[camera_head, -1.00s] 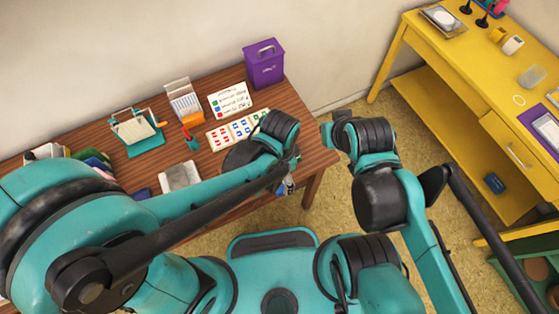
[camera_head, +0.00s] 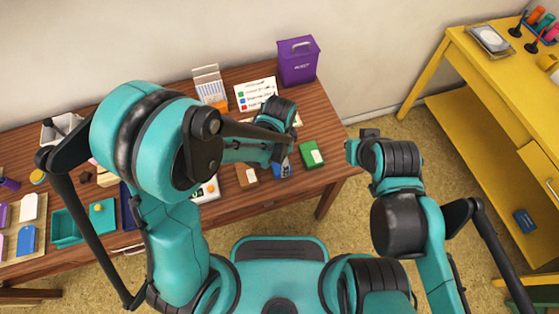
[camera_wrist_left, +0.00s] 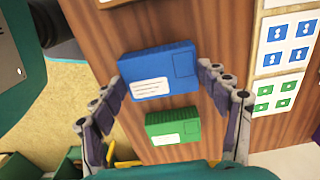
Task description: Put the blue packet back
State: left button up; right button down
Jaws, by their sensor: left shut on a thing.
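The blue packet (camera_wrist_left: 148,88) has a white label and lies between the two fingers of my left gripper (camera_wrist_left: 163,70), which is shut on it. In the head view the blue packet (camera_head: 282,170) shows below my left gripper (camera_head: 283,155), at the table's front right. A brown packet (camera_head: 246,175) is on its left and a green packet (camera_head: 311,155) on its right, roughly in a row. The left wrist view shows the green packet (camera_wrist_left: 172,130) apart from the blue one. I cannot tell whether the blue packet touches the table. My right gripper (camera_head: 360,140) hangs right of the table; its fingers are unclear.
The brown table (camera_head: 335,165) holds a purple box (camera_head: 298,62), a card holder (camera_head: 209,85) and a printed sheet (camera_head: 256,93) at the back. The wrist view shows a stamp card (camera_wrist_left: 282,75) beside the packets. A yellow desk (camera_head: 455,110) stands right.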

pick_arm(q)
jog(key=shift+f, duration=0.15)
jog(key=shift+f, duration=0.15)
jog(key=o, duration=1.3)
jog(key=shift+c, duration=0.2)
